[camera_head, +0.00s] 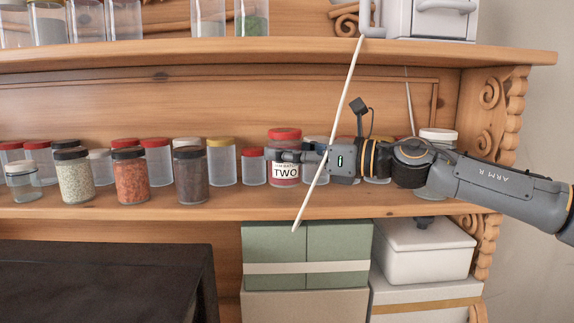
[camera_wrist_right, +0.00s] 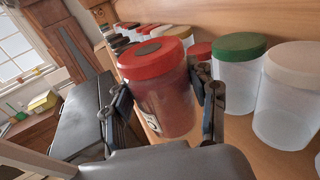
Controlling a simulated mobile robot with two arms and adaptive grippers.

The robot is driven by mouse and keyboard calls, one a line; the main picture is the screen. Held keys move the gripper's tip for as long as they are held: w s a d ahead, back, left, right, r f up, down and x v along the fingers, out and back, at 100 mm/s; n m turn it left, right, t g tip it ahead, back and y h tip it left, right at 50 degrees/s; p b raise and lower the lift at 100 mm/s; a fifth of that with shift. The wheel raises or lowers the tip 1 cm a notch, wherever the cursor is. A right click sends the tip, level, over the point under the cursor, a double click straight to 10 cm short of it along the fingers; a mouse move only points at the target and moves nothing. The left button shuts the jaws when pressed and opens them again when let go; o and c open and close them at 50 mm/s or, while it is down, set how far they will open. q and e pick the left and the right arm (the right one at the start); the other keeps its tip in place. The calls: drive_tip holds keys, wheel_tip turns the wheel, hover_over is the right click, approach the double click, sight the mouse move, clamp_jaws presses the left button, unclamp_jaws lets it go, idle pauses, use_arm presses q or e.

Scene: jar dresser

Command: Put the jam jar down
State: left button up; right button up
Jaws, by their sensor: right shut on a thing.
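The jar looks upright in the head view. I cannot tell whether its base touches the shelf. My left gripper is not in view.
Clear jars with a yellow lid (camera_head: 221,162) and a red lid (camera_head: 254,167) stand left of the jam jar. A green-lidded jar (camera_wrist_right: 233,75) and a pale-lidded jar (camera_wrist_right: 290,105) stand close on the other side. A thin pale rod (camera_head: 345,95) crosses before my gripper. Green boxes (camera_head: 305,240) sit below.

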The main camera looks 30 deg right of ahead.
sight(287, 167)
wheel_tip(287, 167, down, 2)
drive_tip(key=shift+w+f, duration=0.1)
drive_tip(key=shift+f, duration=0.1)
drive_tip(key=shift+d+f, duration=0.15)
drive_tip(key=shift+f, duration=0.2)
drive_tip(key=shift+f, duration=0.1)
drive_tip(key=o, duration=1.5)
